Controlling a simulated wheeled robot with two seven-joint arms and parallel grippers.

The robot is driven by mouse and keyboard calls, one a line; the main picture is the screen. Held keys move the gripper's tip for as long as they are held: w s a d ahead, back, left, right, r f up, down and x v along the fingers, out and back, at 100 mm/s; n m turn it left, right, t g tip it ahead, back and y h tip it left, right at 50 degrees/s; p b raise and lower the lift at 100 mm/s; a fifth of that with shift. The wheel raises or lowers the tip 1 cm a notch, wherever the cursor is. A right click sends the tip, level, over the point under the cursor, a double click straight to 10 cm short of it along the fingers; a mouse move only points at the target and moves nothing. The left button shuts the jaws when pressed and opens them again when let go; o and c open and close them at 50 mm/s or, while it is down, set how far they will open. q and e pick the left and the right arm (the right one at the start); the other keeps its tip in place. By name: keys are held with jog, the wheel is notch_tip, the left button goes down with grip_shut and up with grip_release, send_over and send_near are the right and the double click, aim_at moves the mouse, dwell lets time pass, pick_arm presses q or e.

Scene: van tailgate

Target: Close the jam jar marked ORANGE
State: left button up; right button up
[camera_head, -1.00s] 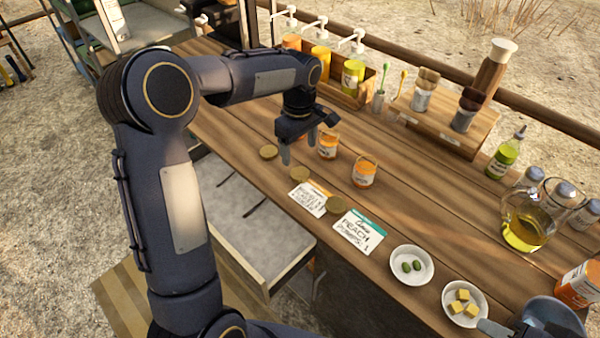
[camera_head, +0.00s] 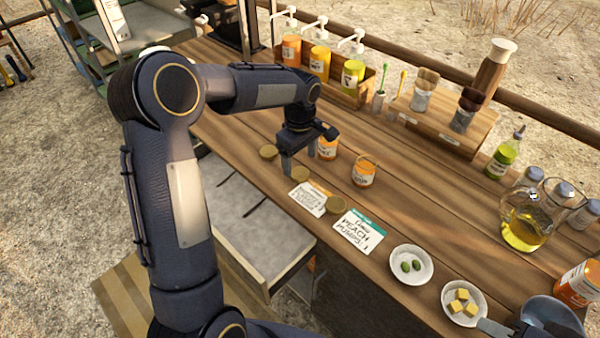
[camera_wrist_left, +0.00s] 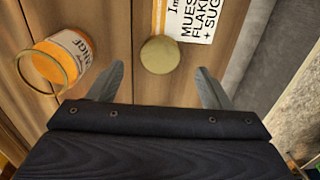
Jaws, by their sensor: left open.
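The jam jar marked ORANGE (camera_wrist_left: 68,58) stands open in the left wrist view, with only the end of its word readable. It appears to be the jar beside my left gripper in the head view (camera_head: 327,149). A round gold lid (camera_wrist_left: 159,54) lies on the counter just beyond my fingertips; it seems to be the middle lid in the head view (camera_head: 300,174). My left gripper (camera_head: 301,164) is open and empty, low over the counter; its fingers (camera_wrist_left: 158,82) show apart, on either side of the lid's line.
Another open jar (camera_head: 364,172) stands to the right. Other lids lie at the left (camera_head: 268,152) and right (camera_head: 335,205). Two cards, a muesli card (camera_head: 310,200) and a peach card (camera_head: 359,232), lie near the front edge. Bowls and an oil jug (camera_head: 524,222) stand further right.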

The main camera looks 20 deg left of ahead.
aim_at(300, 172)
pick_arm(q)
notch_tip(300, 172, down, 4)
jog(key=shift+f, duration=0.1)
jog(key=shift+c, duration=0.2)
jog(key=c, duration=1)
